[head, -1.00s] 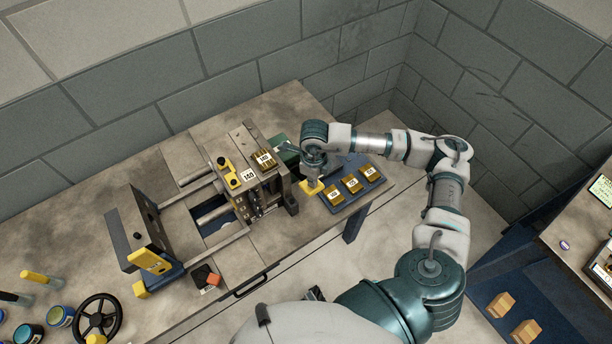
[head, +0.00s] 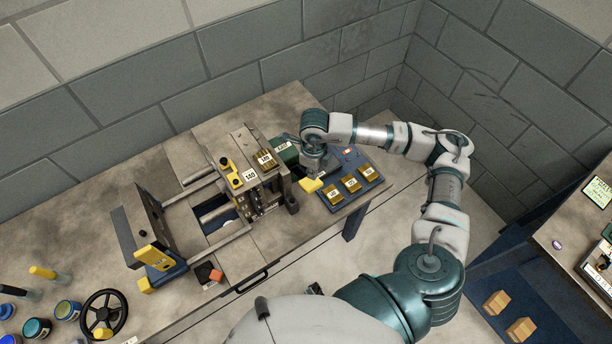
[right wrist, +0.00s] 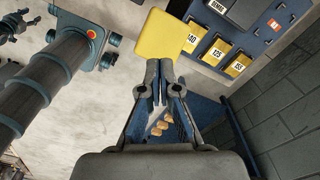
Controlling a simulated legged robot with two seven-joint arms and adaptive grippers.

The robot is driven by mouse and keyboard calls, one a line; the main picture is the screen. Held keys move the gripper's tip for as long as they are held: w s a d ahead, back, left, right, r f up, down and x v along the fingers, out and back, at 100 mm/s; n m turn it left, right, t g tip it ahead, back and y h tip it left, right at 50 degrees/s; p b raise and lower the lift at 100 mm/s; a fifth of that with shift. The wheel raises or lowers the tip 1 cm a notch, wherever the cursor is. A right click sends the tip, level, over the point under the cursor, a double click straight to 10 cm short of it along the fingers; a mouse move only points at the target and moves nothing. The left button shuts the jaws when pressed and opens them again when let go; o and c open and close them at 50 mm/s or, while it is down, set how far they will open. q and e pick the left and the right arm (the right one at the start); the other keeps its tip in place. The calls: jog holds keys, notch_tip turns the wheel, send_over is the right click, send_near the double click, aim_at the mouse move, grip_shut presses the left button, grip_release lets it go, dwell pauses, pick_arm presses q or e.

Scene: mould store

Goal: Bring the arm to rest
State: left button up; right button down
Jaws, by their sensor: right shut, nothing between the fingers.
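My right gripper (head: 318,170) is over the left part of a blue tray (head: 337,206) at the bench's right end. In the right wrist view, its fingers (right wrist: 160,78) are together and empty. A plain yellow block (head: 310,185) lies at the tray's left edge, just beyond the fingertips; it fills the upper middle of the right wrist view (right wrist: 165,35). I cannot tell whether the fingers touch it. My right arm (head: 447,185) reaches out and bends back left to the gripper. My left gripper is not in view.
Several labelled brass blocks (head: 351,184) sit in a row on the tray. A moulding press with steel rods (head: 215,212) stands left of it. A handwheel (head: 103,313) and paint pots (head: 38,328) are at front left. A second bench (head: 568,236) is at right, and block walls close the back.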

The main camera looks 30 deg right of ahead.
jog(key=shift+r+p, duration=0.45)
jog(key=shift+r, duration=0.65)
